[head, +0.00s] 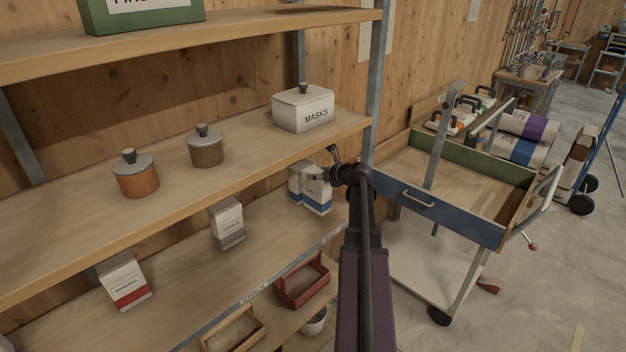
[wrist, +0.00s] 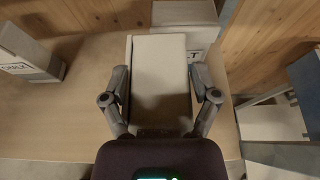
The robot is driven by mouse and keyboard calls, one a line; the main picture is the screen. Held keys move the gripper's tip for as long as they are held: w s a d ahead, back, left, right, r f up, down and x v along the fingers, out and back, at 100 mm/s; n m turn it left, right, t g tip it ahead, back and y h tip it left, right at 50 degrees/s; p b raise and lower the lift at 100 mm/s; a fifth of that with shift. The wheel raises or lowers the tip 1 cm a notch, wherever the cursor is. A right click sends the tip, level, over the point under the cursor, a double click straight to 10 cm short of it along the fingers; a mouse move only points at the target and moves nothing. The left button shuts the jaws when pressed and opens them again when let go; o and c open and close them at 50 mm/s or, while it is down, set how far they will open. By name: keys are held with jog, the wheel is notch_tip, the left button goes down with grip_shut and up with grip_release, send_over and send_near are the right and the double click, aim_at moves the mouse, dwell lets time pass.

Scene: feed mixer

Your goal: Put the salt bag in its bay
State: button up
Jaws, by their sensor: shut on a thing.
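The salt bag (head: 317,196), white with a blue band and a SALT label, is upright at the right end of the middle shelf board (head: 185,283). My gripper (head: 325,166) is at its upper part. In the wrist view, my gripper (wrist: 160,98) has one finger on each side of the bag's pale top (wrist: 160,72) and is shut on it. I cannot tell whether its base touches the board. A second white and blue bag (head: 296,180) stands close behind it; in the wrist view that bag (wrist: 188,14) shows part of a label.
A chalk bag (head: 228,224) and a red-banded mineral bag (head: 124,283) stand further left on the board. A shelf post (head: 374,85) rises close to my arm. The upper board (head: 250,148) overhangs. A drawer cart (head: 440,221) stands at right.

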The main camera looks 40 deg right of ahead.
jog(key=shift+w, duration=0.65)
jog(key=shift+w, duration=0.2)
jog(key=shift+w+f+b, duration=0.35)
jog(key=shift+f+b, duration=0.1)
jog(key=shift+f, duration=0.05)
jog(key=shift+f+b, duration=1.3)
jog(key=o, duration=1.2)
jog(key=shift+a, duration=0.1)
jog(key=shift+c, duration=0.2)
